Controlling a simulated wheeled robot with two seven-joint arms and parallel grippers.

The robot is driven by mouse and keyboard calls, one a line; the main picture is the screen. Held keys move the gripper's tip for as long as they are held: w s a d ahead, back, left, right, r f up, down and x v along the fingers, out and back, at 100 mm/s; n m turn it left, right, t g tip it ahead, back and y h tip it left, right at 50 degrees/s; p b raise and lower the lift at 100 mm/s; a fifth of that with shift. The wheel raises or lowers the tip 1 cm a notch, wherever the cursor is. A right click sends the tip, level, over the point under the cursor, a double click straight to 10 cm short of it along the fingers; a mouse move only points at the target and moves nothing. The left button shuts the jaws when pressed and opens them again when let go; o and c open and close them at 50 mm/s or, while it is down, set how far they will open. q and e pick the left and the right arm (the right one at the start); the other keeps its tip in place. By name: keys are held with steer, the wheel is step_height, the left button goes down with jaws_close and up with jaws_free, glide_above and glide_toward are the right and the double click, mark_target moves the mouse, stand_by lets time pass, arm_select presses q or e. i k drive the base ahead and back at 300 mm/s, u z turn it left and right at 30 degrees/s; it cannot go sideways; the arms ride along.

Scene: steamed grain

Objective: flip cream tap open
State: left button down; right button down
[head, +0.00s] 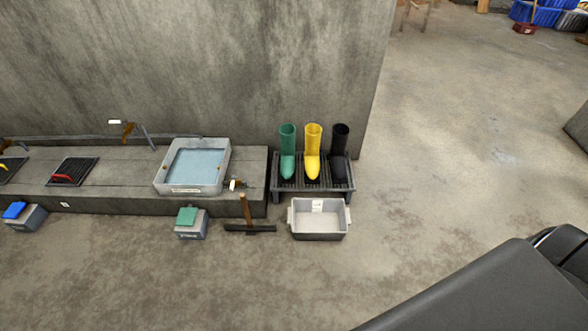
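A tap (127,128) with a pale cream-white handle and a brown body stands on a thin grey pipe behind the low concrete ledge, left of the basin. A second small tap (235,185) with a whitish part and brown body sits at the lower right corner of the grey basin (222,160). I cannot tell which of the two is the cream tap, nor whether either is open. Neither of my grippers is in view.
The concrete ledge (120,185) runs along the wall. Green, yellow (313,150) and black boots stand on a rack right of it. A grey tub (319,232), a broom-like tool (248,215) and lidded boxes (191,222) stand in front. The floor nearer me is clear.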

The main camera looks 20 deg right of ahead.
mark_target(233, 178)
steer(key=z, duration=0.5)
steer(key=i, duration=1.65)
